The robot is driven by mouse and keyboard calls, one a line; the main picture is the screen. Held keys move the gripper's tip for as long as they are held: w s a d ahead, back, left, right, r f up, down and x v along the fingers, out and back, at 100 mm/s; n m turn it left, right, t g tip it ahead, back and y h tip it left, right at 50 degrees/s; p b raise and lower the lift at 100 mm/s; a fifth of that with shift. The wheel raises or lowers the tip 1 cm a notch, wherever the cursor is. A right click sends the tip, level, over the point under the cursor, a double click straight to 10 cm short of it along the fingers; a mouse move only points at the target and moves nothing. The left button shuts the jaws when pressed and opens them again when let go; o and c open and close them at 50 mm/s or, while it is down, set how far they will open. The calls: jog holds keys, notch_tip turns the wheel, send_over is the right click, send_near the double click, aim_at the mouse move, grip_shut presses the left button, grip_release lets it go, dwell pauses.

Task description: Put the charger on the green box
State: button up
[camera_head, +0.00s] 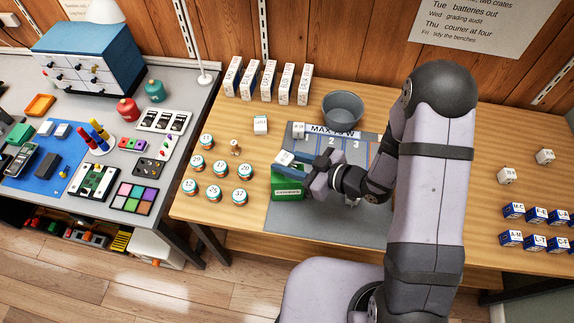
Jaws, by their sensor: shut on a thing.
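A green box (284,194) with a white label on its front stands at the left edge of the grey mat. A small white block (285,157), which looks like the charger, is at its top. My gripper (294,163) is shut on this block, reaching in from the right. The block sits directly over the box. I cannot tell whether it touches the box's top or is slightly above it. My gripper hides part of the box top.
The grey mat (330,222) has numbered areas and a header strip. A grey bowl (343,108) and two small white blocks (260,125) stand behind. Several labelled round tins (213,191) stand left of the green box. My arm covers the mat's right side.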

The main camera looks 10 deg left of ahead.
jog(key=shift+f, duration=1.25)
jog(key=shift+f, duration=0.1)
jog(key=shift+f, duration=0.1)
jog(key=o, duration=1.1)
jog(key=shift+r, duration=0.25)
jog(key=b+v, duration=0.1)
jog(key=v, duration=1.1)
jog(key=shift+b, duration=0.3)
